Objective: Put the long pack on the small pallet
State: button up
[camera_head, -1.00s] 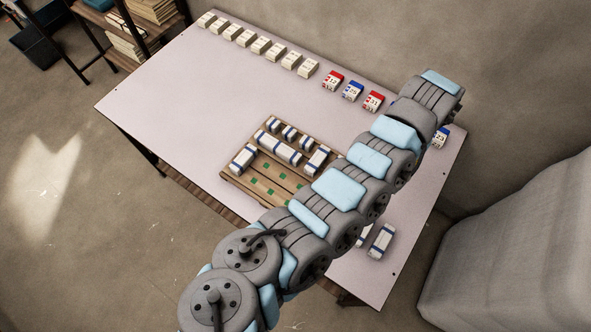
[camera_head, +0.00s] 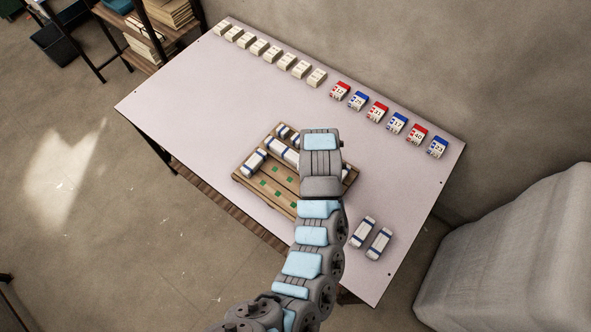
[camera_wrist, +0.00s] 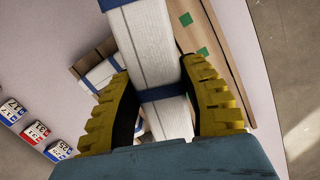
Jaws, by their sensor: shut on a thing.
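My gripper (camera_wrist: 165,100) is shut on a long white pack (camera_wrist: 148,45) with blue bands, seen in the wrist view with a yellow finger on each side. The wooden pallet (camera_wrist: 222,30) with green squares lies behind the pack there. In the head view, the pallet (camera_head: 284,203) sits on the table. Its back part holds several white and blue packs (camera_head: 254,162), and its front slats are bare with green squares. My arm covers its right part, the gripper and the held pack in that view. I cannot tell whether the held pack touches the pallet.
Two white packs with blue bands (camera_head: 379,244) lie on the table (camera_head: 190,110) to the right of the pallet. A row of cream blocks (camera_head: 268,53) and red and blue numbered blocks (camera_head: 377,111) lines the back edge. The table's left half is clear.

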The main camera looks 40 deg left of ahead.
jog(key=s+a+f+n+p, duration=0.1)
jog(key=s+a+n+p, duration=0.15)
jog(key=s, duration=0.65)
jog(key=b, duration=1)
send_over(290, 180)
jog(key=s+d, duration=0.2)
jog(key=shift+n, duration=0.45)
jog(key=f, duration=0.6)
jog(key=shift+s+f, duration=0.2)
jog(key=shift+f, duration=0.15)
jog(key=shift+w+a+f+p, duration=0.35)
jog(key=shift+w+a+f, duration=0.1)
jog(key=shift+w+f, duration=0.1)
jog(key=shift+w+a+f, duration=0.2)
jog(key=shift+f, duration=0.35)
jog(key=shift+w+a+f, duration=0.3)
jog(key=shift+w+f, duration=0.05)
jog(key=shift+f, duration=0.05)
jog(key=shift+f, duration=0.1)
jog(key=shift+w+a+f, duration=0.1)
jog(key=shift+a+f, duration=0.05)
jog(key=shift+f, duration=1.6)
